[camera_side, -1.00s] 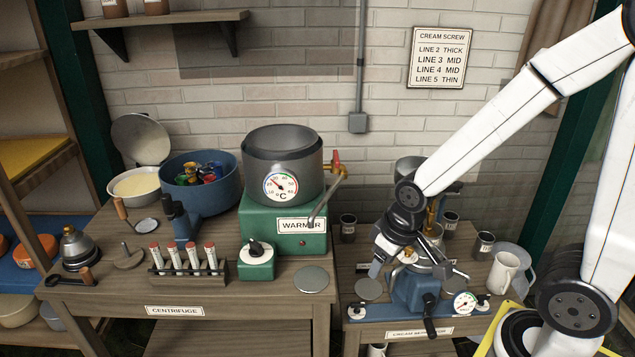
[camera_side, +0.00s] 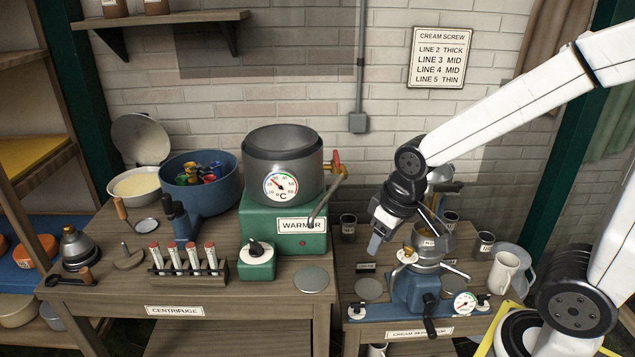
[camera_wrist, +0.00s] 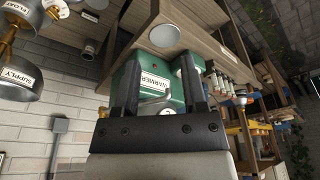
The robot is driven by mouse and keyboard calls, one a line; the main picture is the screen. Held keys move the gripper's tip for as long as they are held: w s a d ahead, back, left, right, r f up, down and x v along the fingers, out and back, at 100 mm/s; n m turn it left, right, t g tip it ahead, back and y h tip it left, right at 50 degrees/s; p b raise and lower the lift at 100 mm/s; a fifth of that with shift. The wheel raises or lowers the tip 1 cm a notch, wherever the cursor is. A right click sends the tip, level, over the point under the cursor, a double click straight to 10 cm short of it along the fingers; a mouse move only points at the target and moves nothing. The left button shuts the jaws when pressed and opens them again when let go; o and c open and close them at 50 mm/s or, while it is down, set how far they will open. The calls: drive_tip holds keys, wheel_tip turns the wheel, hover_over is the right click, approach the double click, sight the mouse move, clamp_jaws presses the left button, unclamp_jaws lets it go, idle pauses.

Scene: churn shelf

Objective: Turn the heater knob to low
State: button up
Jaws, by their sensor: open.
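The heater knob (camera_side: 255,246) is a black knob on a white dial, on top of a small green box (camera_side: 257,269) at the front of the left table. Behind it stands the green warmer base (camera_side: 262,222), carrying a grey pot (camera_side: 285,160) with a round °C gauge (camera_side: 280,187). My gripper (camera_side: 374,246) is open and empty, pointing down above the right table, well right of the knob. In the wrist view my two black fingers (camera_wrist: 160,72) stand apart in front of the green warmer (camera_wrist: 150,98). The knob's face is not clear there.
A rack of red-capped tubes (camera_side: 186,262) stands left of the knob box. A grey disc (camera_side: 311,279) lies to its right. The cream separator (camera_side: 418,285) stands below and right of my gripper. A bent pipe (camera_side: 322,205) juts from the pot's right side.

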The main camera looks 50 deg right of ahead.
drive_tip(key=w+a+r, duration=0.1)
drive_tip(key=w+a, duration=0.1)
drive_tip(key=w, duration=0.9)
drive_tip(key=t, duration=0.2)
hover_over(256, 243)
drive_tip(key=s, duration=0.3)
drive_tip(key=f, duration=0.1)
wheel_tip(256, 243, down, 7)
drive_tip(key=shift+f, duration=0.2)
drive_tip(key=shift+x, duration=3.85)
